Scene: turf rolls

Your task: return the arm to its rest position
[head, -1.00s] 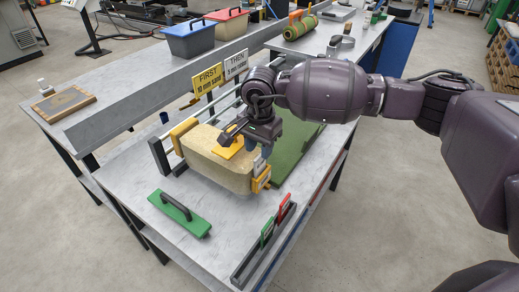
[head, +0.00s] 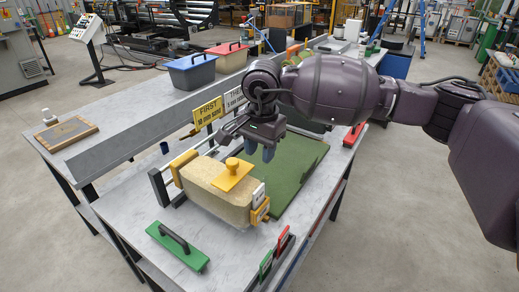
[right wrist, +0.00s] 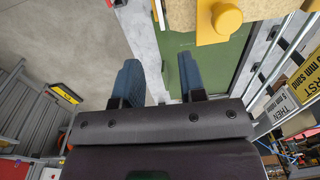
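My right arm comes in from the right in the head view. Its right gripper (head: 259,152) hangs empty above the green turf sheet (head: 302,168), just behind and to the right of the yellow plate with a knob (head: 232,176). In the right wrist view the two blue fingers of the gripper (right wrist: 157,75) stand apart with nothing between them. The yellow knobbed plate (right wrist: 220,25) lies beyond the fingertips there, clear of them. In the head view the plate rests on a tan block (head: 212,200) between yellow end pieces. My left gripper is not in view.
A green float (head: 178,246) lies at the table's (head: 135,215) front left. Yellow and white signs (head: 207,112) stand close behind the gripper. Blue (head: 192,74) and red (head: 228,58) lidded bins stand farther back. Open floor (head: 400,220) lies right of the table.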

